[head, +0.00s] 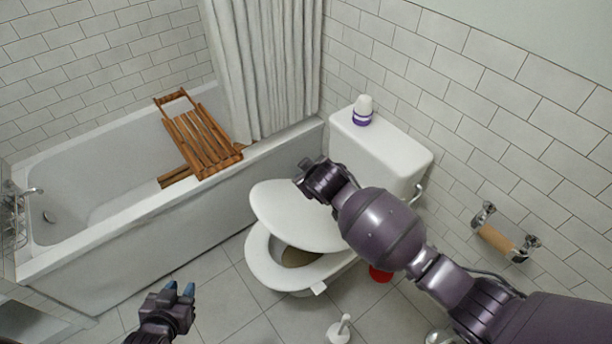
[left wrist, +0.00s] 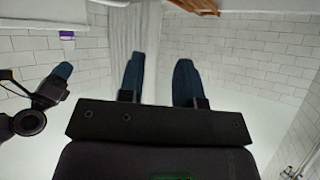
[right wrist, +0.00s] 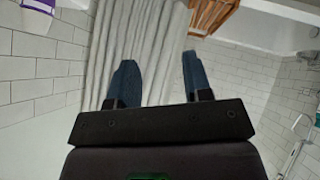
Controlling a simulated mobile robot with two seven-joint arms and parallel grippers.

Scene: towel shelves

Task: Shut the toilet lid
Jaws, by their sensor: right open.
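The white toilet lid (head: 290,215) is tilted partway down in the head view, with a gap between it and the white seat (head: 262,268). The bowl's opening shows in that gap. My right arm reaches across the lid from the right. Its gripper (head: 308,166) is beside the lid's upper far edge; contact is unclear. Its two blue fingers (right wrist: 160,80) stand apart and empty in the right wrist view. My left gripper (head: 180,288) is open and empty, low over the floor, left of and apart from the toilet. Its spread fingers show in the left wrist view (left wrist: 158,80).
The toilet tank (head: 385,150) carries a white and purple bottle (head: 363,108). The bathtub (head: 140,215) holds a wooden rack (head: 200,140) beside a curtain (head: 262,65). A paper holder (head: 497,238) is on the right wall. A white brush (head: 340,328) stands on the floor.

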